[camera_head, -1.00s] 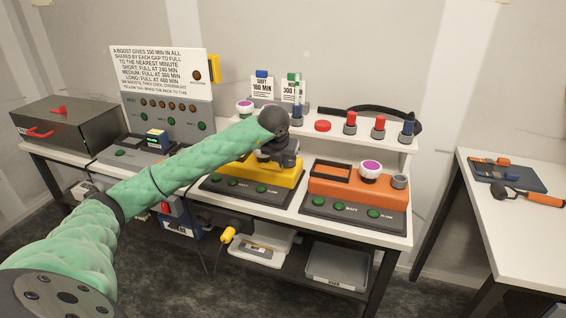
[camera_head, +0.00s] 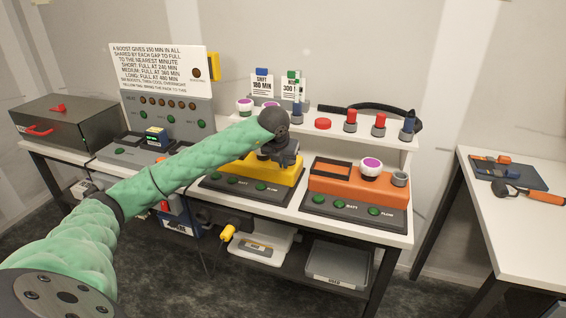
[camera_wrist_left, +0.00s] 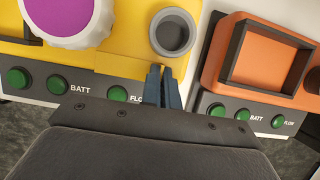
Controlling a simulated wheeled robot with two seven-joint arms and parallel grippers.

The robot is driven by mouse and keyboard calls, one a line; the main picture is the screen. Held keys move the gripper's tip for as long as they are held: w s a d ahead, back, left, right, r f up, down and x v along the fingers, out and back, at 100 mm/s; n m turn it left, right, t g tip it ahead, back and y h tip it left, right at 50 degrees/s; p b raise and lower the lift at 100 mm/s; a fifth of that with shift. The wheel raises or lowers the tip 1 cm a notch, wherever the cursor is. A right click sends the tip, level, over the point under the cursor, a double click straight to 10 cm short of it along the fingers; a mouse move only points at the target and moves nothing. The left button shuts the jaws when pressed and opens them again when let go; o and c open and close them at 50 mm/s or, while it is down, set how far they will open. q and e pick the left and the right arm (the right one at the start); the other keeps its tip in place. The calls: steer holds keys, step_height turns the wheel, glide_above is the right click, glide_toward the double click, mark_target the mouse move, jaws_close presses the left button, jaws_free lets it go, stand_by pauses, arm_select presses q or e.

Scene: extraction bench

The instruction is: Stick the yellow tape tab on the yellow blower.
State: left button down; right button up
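The yellow blower (camera_head: 285,178) stands on the bench, left of the orange one. My left gripper (camera_wrist_left: 163,72) is over its front right part. Its two fingers are close together, just in front of the grey cup (camera_wrist_left: 173,33), in the left wrist view. A flat yellow patch (camera_wrist_left: 122,64), perhaps the yellow tape tab, shows on the blower's front and reaches the fingertips. I cannot tell whether the fingers pinch it. In the head view, my left wrist hides part of the blower and the fingertips. My right gripper is not in view.
The orange blower (camera_head: 385,190) stands close on the right. A purple-topped white knob (camera_wrist_left: 75,18) is left of the fingers. Behind is a raised shelf (camera_head: 345,131) with red and blue-topped pieces. A side table (camera_head: 520,225) with tools is at right.

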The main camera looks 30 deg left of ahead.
arm_select(q)
steer(key=shift+f, duration=0.1)
stand_by(0.3)
steer(key=c, duration=1.6)
jaws_free()
